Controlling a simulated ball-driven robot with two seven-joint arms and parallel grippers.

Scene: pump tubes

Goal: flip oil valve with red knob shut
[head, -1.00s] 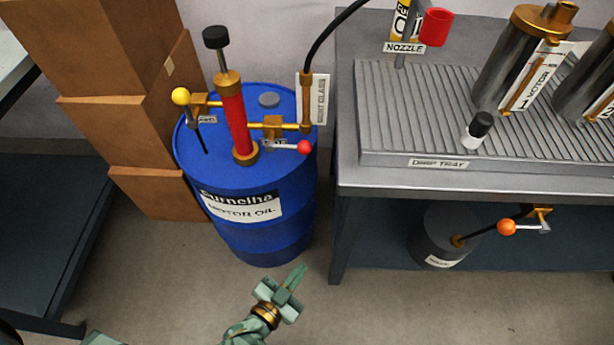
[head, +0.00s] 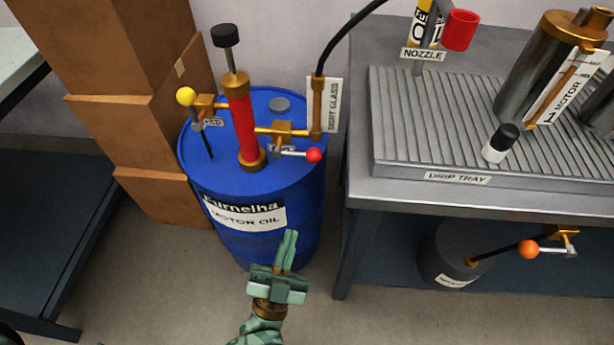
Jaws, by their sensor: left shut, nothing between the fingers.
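The red knob (head: 314,155) is at the right end of a short lever on the brass valve (head: 283,131) on top of the blue motor oil drum (head: 262,238). The lever points right, roughly in line with the brass pipe. My left gripper (head: 288,240) is shut and empty. It shows in front of the drum's lower part, below the red knob in the picture. My right gripper is not in view.
A red pump (head: 240,125) with a black handle stands on the drum. A yellow-knobbed valve (head: 186,97) is at its left. Cardboard boxes (head: 120,130) stand left. A workbench with a drip tray (head: 455,179) is right, and an orange-knobbed valve (head: 528,249) is below it.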

